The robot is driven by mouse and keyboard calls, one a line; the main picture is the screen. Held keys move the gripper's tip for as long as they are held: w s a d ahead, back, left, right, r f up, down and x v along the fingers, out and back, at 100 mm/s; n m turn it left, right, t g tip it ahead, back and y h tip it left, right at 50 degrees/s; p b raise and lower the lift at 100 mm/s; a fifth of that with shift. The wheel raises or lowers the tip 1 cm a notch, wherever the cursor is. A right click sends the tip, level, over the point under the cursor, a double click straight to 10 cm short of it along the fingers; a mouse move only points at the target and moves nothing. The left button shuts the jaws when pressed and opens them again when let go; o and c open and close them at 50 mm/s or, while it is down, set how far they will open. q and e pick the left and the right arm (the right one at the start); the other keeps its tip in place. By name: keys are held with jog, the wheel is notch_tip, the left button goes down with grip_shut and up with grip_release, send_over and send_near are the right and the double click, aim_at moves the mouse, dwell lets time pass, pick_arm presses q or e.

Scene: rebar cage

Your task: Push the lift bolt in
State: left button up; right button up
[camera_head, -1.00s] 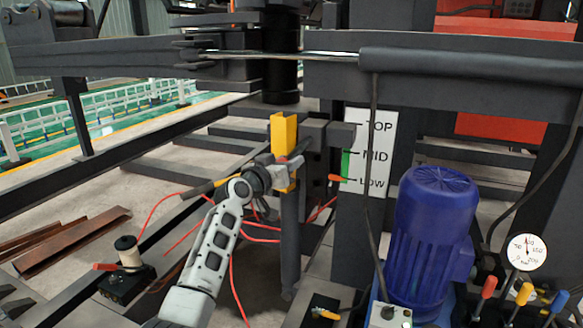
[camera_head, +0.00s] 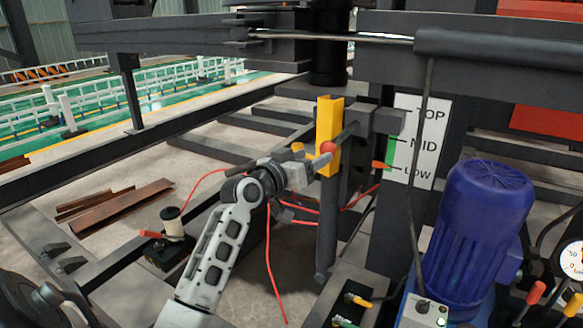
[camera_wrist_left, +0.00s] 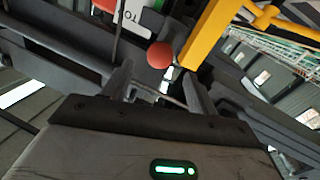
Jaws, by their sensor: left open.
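A red ball-shaped knob (camera_head: 327,148), which looks like the end of the lift bolt, sits in front of the yellow upright bracket (camera_head: 330,118). In the left wrist view the knob (camera_wrist_left: 160,55) lies just beyond the fingers, beside the yellow bracket (camera_wrist_left: 208,32). My left gripper (camera_head: 318,164) is open just below and left of the knob in the head view. Its fingers (camera_wrist_left: 156,82) hold nothing in the wrist view, and the knob appears clear of them. How deep the bolt sits is hidden. My right gripper does not show.
A white TOP/MID/LOW board (camera_head: 418,140) stands right of the bracket, with a red pointer (camera_head: 379,165) near LOW. A blue motor (camera_head: 480,235) stands at the right front. Red cables (camera_head: 270,262) hang below my left arm. Dark beams surround the bracket.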

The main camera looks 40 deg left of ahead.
pick_arm(q)
jog(key=s, duration=0.6)
jog(key=shift+s+a, duration=0.15)
jog(key=shift+s, duration=0.05)
jog(key=s+d+f+m+g, duration=0.1)
jog(key=s+d+f, duration=0.25)
jog(key=f, duration=0.25)
jog(key=s+d+f+g+h, duration=0.1)
jog(key=s+d+f+g, duration=0.1)
jog(key=d+f, duration=0.35)
jog(key=s+d+f+m+g, duration=0.1)
jog(key=s+d+f, duration=0.25)
jog(key=f, duration=0.35)
jog(key=s+d+f+m+g+h, duration=0.1)
jog(key=s+d+f+g, duration=0.2)
jog(key=s+d+f, duration=0.4)
jog(key=s+d+p, duration=0.1)
jog(key=s+d, duration=0.3)
jog(key=s, duration=0.1)
jog(key=shift+s+d+f+m+h, duration=0.3)
jog(key=shift+s+f+m, duration=0.05)
jog(key=shift+f+m, duration=0.05)
jog(key=shift+c, duration=0.3)
dwell(0.5)
